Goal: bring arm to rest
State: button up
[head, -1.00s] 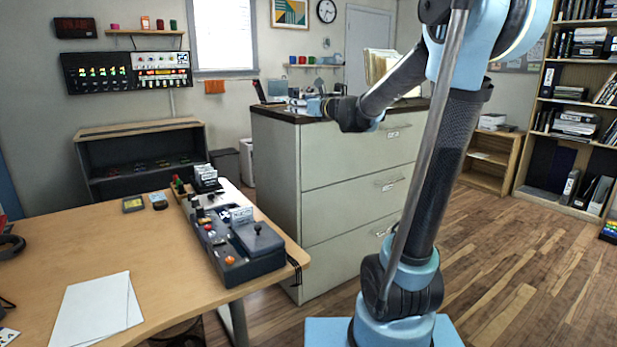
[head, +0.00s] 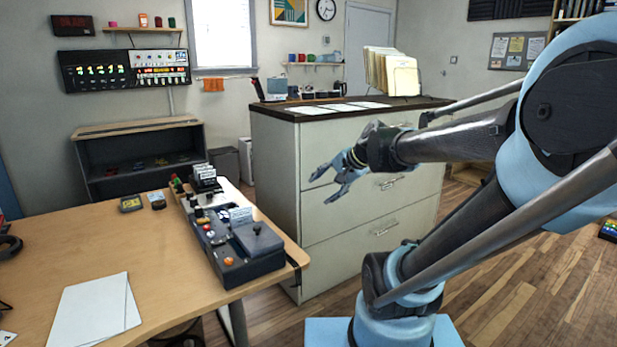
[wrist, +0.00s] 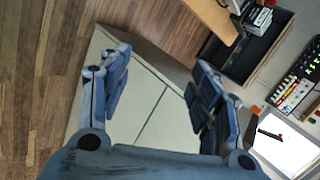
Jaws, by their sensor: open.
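My gripper (head: 338,184) is open and empty in the head view. It hangs in front of the filing cabinet (head: 272,160), below the level of its dark top, with its fingers pointing left toward the desk. In the wrist view my gripper (wrist: 155,85) shows two spread blue fingers with nothing between them. The cabinet's pale front (wrist: 150,110) lies behind the fingers there.
The wooden desk (head: 170,270) stands at the left with a dark control box (head: 240,262) near its right edge. Wooden floor (head: 560,255) lies open at the right.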

jog(key=s+d+f+n+g+h, duration=0.4)
jog(key=s+d+f+n+h, duration=0.2)
jog(key=s+d+f, duration=0.7)
jog(key=s+n, duration=0.2)
jog(key=s, duration=0.1)
jog(key=shift+d, duration=0.35)
jog(key=shift+w+f, duration=0.25)
jog(key=shift+w, duration=0.25)
jog(key=shift+c, duration=0.4)
